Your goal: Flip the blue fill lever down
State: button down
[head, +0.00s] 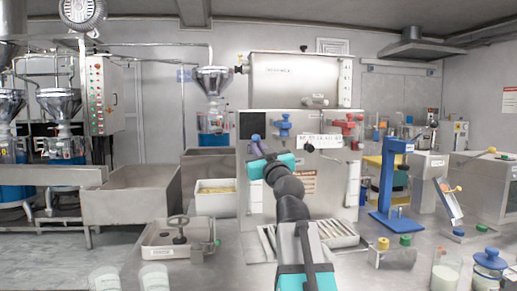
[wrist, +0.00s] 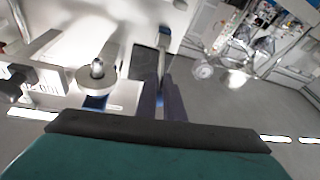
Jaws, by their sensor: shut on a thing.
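The blue fill lever (head: 283,126) is on the upper front of the steel machine (head: 263,185), left of the black knob (head: 309,147) and the red lever (head: 347,124). My gripper (head: 255,142) is up against the machine front, just left of the blue part. In the wrist view, the purple fingers of my gripper (wrist: 162,100) are close together around a slim piece, likely the lever's handle. A round metal hub with blue below it (wrist: 95,102) shows just left of the fingers. The grip itself is mostly hidden.
A white bin (head: 214,205) stands left of the machine, and a slatted tray (head: 335,235) lies at its foot. A blue press stand (head: 388,185) is on the right. Jars (head: 488,268) stand at the front right edge of the bench.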

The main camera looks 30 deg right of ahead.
jog(key=c, duration=1.9)
grip_release()
jog(key=shift+a, duration=0.15)
jog(key=s+a+f+b, duration=0.1)
jog(key=s+f+b, duration=0.6)
jog(key=s, duration=0.1)
jog(key=shift+s+a+f+b, duration=0.15)
jog(key=shift+s+a+b, duration=0.1)
jog(key=shift+a+b, duration=0.1)
jog(key=shift+s+f, duration=0.1)
jog(key=s+f+b, duration=0.1)
jog(key=b, duration=0.2)
jog(key=s+f+b, duration=0.1)
jog(key=s+b, duration=0.1)
jog(key=b, duration=0.1)
jog(key=shift+s+a+f, duration=0.2)
jog(key=shift+a+f, duration=0.1)
jog(key=shift+a, duration=0.1)
dwell(0.6)
